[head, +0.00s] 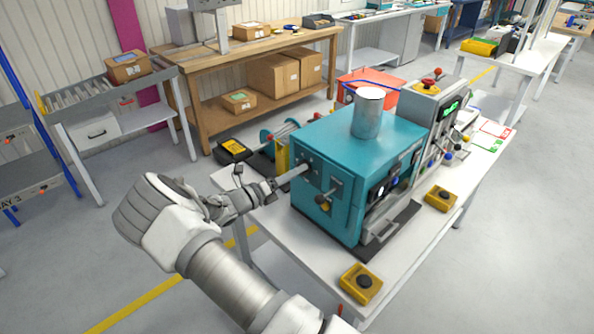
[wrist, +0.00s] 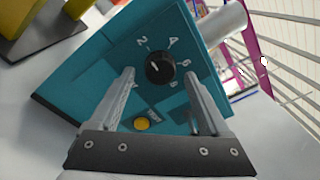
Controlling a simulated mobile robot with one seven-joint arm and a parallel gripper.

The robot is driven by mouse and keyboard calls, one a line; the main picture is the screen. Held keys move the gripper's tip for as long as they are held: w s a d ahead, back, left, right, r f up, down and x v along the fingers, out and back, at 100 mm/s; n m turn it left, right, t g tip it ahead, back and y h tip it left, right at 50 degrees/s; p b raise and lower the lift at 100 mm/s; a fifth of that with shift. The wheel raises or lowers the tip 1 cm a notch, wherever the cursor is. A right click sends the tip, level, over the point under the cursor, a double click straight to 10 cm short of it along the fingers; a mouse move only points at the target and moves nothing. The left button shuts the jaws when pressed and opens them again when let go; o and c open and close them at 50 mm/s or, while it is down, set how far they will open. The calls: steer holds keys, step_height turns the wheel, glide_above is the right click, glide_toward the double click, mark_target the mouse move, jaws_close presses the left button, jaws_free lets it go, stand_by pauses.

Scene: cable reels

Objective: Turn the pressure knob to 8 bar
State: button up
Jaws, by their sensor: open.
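The pressure knob (wrist: 160,67) is a round black knob on a teal panel, with white numbers including 2, 4, 6 and 8 around it. A small light mark shows on its left part, seemingly on the 2 side; its exact reading is too small to tell. My gripper (wrist: 159,76) is open and empty, one fingertip to each side of the knob in the wrist view. Whether the fingers touch it I cannot tell. In the head view, my gripper is close to the left face of the teal machine (head: 345,140); the knob cannot be made out there.
A metal cylinder (head: 367,115) stands on the machine. Yellow boxes with black buttons (head: 361,282) lie on the white table (head: 290,240). A black-and-yellow device (head: 234,150) is left of the machine.

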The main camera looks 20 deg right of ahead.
steer(key=shift+w+d, duration=0.25)
steer(key=shift+d, duration=0.45)
jaws_close()
